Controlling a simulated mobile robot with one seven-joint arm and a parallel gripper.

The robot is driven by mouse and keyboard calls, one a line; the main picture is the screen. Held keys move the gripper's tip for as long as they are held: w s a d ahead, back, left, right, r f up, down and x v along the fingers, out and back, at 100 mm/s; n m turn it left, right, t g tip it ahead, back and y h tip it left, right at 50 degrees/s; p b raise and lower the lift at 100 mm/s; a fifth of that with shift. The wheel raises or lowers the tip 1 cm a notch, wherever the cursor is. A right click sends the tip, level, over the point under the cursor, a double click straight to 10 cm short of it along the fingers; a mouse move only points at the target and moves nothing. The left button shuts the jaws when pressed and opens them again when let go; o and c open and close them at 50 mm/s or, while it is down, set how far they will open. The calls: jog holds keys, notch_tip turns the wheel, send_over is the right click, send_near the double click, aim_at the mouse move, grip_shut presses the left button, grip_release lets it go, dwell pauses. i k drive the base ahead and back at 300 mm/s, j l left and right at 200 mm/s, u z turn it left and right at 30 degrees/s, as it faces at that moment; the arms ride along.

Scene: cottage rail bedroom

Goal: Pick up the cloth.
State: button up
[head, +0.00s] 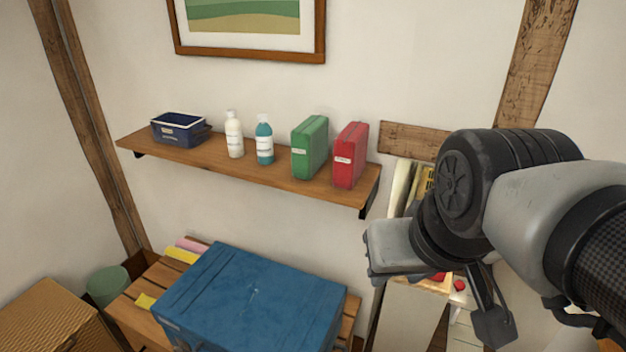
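I cannot make out the cloth for certain. A folded-looking yellow piece (181,256) and a pink piece (193,245) lie at the back of a slatted wooden bench, partly hidden behind a blue box (250,300). Another yellow bit (145,301) shows at the box's left side. Any of these could be cloth; they are too small to tell. My gripper (492,322) is at the lower right, well apart from these pieces. Only part of it shows, and its opening is not clear.
A wall shelf (270,178) holds a blue basket (180,131), two bottles, a green case (309,148) and a red case (349,156). A cardboard box (45,315) and a green bin (107,286) stand at lower left. The slatted bench (140,325) carries the blue box.

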aim_at(145, 303)
jog(key=k+j+u, duration=0.15)
jog(key=k+u, duration=0.2)
jog(key=k+j+u, duration=0.55)
jog(key=u, duration=0.2)
jog(key=z, duration=0.55)
jog(key=i+j+z, duration=0.1)
jog(key=z, duration=0.3)
jog(key=i+j+z, duration=0.1)
jog(key=j+z, duration=0.5)
jog(key=z, duration=0.2)
jog(key=j+z, duration=0.25)
jog(key=j, duration=0.3)
jog(key=i+j+z, duration=0.1)
jog(key=j+z, duration=0.15)
jog(key=j, duration=0.35)
jog(key=j+z, duration=0.1)
jog(key=j, duration=0.45)
jog(key=k+j+z, duration=0.1)
jog(key=j, duration=0.45)
